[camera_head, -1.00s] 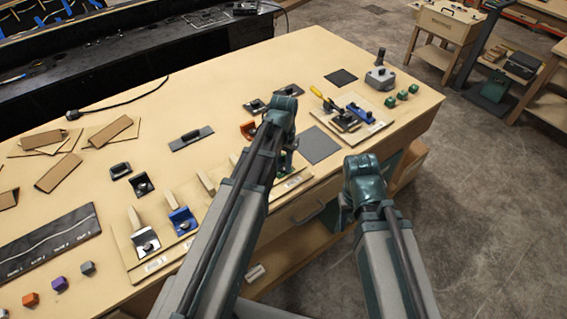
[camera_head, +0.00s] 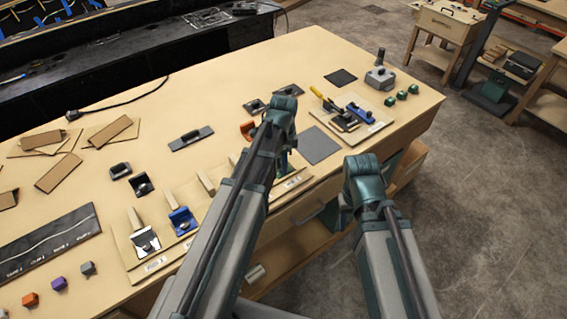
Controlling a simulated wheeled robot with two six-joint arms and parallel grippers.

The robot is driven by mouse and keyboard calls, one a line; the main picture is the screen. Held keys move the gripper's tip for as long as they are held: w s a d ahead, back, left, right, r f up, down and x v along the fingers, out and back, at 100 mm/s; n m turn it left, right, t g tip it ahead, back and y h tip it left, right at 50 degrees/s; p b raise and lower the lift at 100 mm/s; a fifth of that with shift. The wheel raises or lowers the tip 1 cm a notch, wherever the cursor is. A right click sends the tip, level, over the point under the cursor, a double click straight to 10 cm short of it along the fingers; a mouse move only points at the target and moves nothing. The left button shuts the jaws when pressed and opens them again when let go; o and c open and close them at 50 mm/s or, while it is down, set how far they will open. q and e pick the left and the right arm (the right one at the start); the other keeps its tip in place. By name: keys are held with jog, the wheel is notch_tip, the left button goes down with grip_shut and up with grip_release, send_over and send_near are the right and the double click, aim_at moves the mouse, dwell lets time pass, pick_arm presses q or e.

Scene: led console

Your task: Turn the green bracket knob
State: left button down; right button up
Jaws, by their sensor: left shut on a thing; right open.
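My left gripper (camera_head: 284,162) is low over the right part of the near wooden board (camera_head: 126,249), at the table's front edge. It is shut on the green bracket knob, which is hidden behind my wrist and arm. On the same board, a silver bracket (camera_head: 146,241) and a blue bracket (camera_head: 181,221) stand at the left, each with a wooden block behind it. My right gripper (camera_head: 345,217) hangs in front of the table edge, apart from the board. It is open and mostly hidden by its own wrist.
A second board (camera_head: 322,113) holds a yellow-handled tool and a blue part. A grey box with a lever (camera_head: 380,78) and several green cubes (camera_head: 402,96) stand at the far right. A dark flat pad (camera_head: 320,145) lies beside my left wrist. An orange bracket (camera_head: 247,129) is behind it.

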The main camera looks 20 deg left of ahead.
pick_arm(q)
jog(key=shift+w+m, duration=0.1)
jog(key=shift+m, duration=1.1)
jog(key=shift+a+m, duration=0.1)
jog(key=shift+m, duration=0.4)
jog(key=c, duration=0.9)
grip_release()
jog(key=shift+r, duration=0.1)
notch_tip(320, 180, up, 14)
jog(key=p, duration=1.3)
jog(key=shift+p, duration=0.4)
jog(key=shift+f, duration=0.2)
